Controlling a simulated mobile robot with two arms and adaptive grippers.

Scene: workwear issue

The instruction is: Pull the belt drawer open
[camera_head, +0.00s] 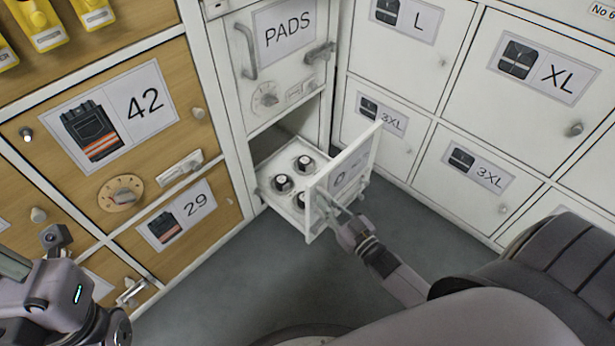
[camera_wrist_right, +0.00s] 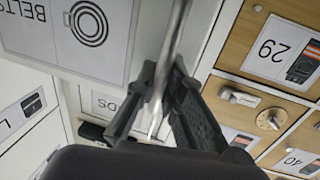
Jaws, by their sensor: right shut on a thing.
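The belt drawer (camera_head: 345,165) stands pulled out of the white cabinet, low in the corner. Several dark rolled belts with pale tops sit on its white floor. Its front has a label, which reads BELTS with a coiled-belt picture in the right wrist view (camera_wrist_right: 85,35). My right gripper (camera_head: 335,208) is at the front of this drawer, shut on its metal bar handle (camera_wrist_right: 172,55). Part of my left gripper (camera_head: 15,265) shows at the left edge, away from the drawer; its fingertips do not show clearly.
A closed PADS compartment (camera_head: 283,45) with a handle and dial is above the drawer. Wooden lockers (camera_head: 125,115) marked 42 and 29 stand to the left, white 3XL lockers (camera_head: 475,170) to the right. Grey floor (camera_head: 235,290) in front is open.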

